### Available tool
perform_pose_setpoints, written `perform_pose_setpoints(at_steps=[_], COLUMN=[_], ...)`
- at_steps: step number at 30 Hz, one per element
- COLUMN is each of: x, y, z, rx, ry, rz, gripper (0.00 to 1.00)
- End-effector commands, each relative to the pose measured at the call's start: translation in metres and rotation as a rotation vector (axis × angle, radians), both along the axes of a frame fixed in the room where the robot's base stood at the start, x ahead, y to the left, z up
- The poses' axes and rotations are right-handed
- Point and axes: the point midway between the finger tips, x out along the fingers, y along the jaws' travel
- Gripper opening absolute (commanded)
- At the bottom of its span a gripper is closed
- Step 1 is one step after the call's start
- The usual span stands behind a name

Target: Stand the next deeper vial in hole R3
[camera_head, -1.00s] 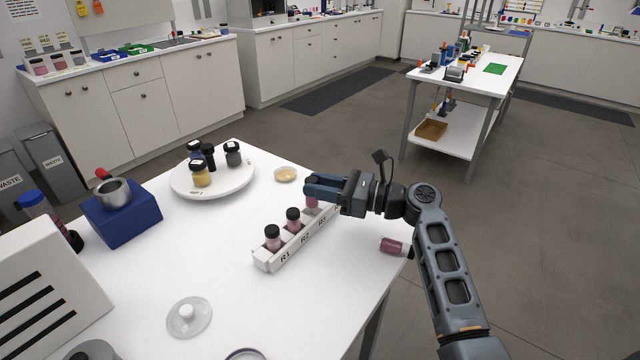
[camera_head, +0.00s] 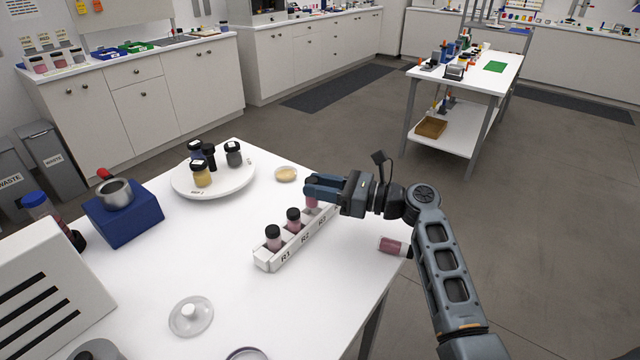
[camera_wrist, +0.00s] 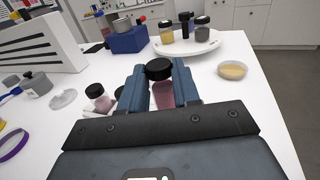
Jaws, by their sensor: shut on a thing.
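My gripper (camera_head: 322,187) is shut on a pink vial (camera_head: 312,202) at the R3 end of the white rack (camera_head: 268,262). In the wrist view the held vial (camera_wrist: 163,92) stands upright between the fingers, its black cap (camera_wrist: 159,69) above them. Its lower end is hidden, so I cannot tell how deep it sits in hole R3.
A round white tray (camera_head: 240,184) with several jars stands behind the rack. A small dish (camera_head: 286,174) sits near my gripper. A clear lid (camera_head: 191,316) lies in front. A blue block with a metal cup (camera_head: 124,216) stands left.

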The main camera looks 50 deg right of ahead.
Motion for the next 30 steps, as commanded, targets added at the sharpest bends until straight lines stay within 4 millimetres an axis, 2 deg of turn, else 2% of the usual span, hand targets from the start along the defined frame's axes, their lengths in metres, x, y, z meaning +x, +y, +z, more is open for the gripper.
perform_pose_setpoints(at_steps=[14,30], x=[0.0,0.0], y=[0.0,0.0], z=[-0.001,-0.013], rx=[0.0,0.0], ry=[0.0,0.0], rz=[0.0,0.0], gripper=[0.02,0.02])
